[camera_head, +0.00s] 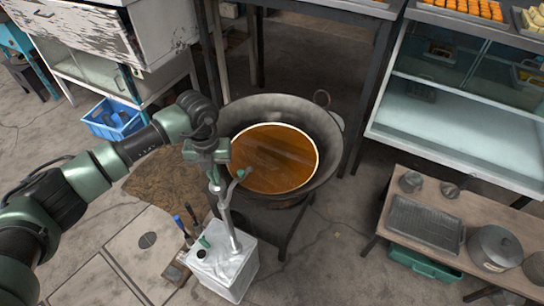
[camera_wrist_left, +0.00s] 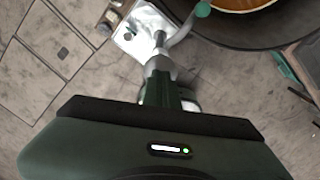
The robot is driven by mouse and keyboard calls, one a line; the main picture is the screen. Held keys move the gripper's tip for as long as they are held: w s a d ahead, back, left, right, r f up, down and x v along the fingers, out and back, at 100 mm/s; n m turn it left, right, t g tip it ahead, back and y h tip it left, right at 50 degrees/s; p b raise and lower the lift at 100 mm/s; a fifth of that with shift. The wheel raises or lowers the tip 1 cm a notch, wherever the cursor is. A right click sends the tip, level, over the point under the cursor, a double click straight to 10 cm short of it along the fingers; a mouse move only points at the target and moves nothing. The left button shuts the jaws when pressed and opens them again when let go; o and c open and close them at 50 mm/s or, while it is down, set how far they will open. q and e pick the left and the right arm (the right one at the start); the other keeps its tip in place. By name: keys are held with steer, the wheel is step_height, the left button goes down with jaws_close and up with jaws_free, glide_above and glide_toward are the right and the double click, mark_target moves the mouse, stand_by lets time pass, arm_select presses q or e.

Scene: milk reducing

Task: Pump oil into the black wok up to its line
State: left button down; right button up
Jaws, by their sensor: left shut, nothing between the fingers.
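The black wok (camera_head: 331,134) stands on a dark stand in the middle of the head view. Brown oil (camera_head: 270,165) fills its lower part, with a pale ring around the oil's edge. A pale metal canister (camera_head: 240,267) stands in front of the wok, with a grey hand pump (camera_head: 228,218) rising from it. My left gripper (camera_head: 214,181) is shut and empty, at the top of the pump beside the green-tipped handle; I cannot tell whether it touches. In the left wrist view the pump (camera_wrist_left: 158,50) and the wok's rim (camera_wrist_left: 285,30) lie beyond the gripper. My right gripper is not in view.
A low wooden table (camera_head: 385,228) with a wire tray and pots stands at the right. A glass display cabinet (camera_head: 470,125) is behind it. A blue crate (camera_head: 112,119) sits on the floor at the left.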

arm_select(q)
steer(key=shift+s+f+b, duration=0.1)
steer(key=shift+f+b, duration=2.85)
steer(key=shift+f, duration=1.1)
steer(key=shift+r+p, duration=1.45)
steer(key=shift+r, duration=0.55)
steer(key=shift+r+p, duration=1.6)
steer(key=shift+r, duration=0.9)
steer(key=shift+r, duration=0.1)
steer(key=shift+r+p, duration=1.55)
steer(key=shift+r, duration=0.9)
